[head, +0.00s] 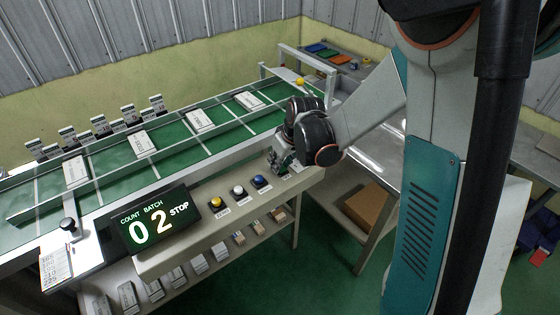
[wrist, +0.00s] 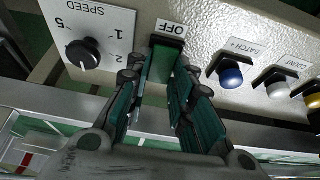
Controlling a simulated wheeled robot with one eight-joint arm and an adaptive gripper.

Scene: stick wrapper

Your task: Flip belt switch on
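The belt switch (wrist: 162,66) is a green rocker in a black frame on the panel, with a label reading OFF (wrist: 172,29) beside it. My gripper (wrist: 158,78) is open, its two teal fingers apart on either side of the switch in the wrist view. Whether a finger touches the switch, I cannot tell. In the head view my gripper (head: 282,163) is at the right part of the panel and hides the switch. The display (head: 152,220) reads 02 and STOP.
A SPEED knob (wrist: 84,53) is left of the switch in the wrist view; blue (wrist: 230,76) and white (wrist: 278,84) buttons are to its right. The green conveyor (head: 115,158) carries several white boxes behind the panel. Shelves with boxes lie beneath.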

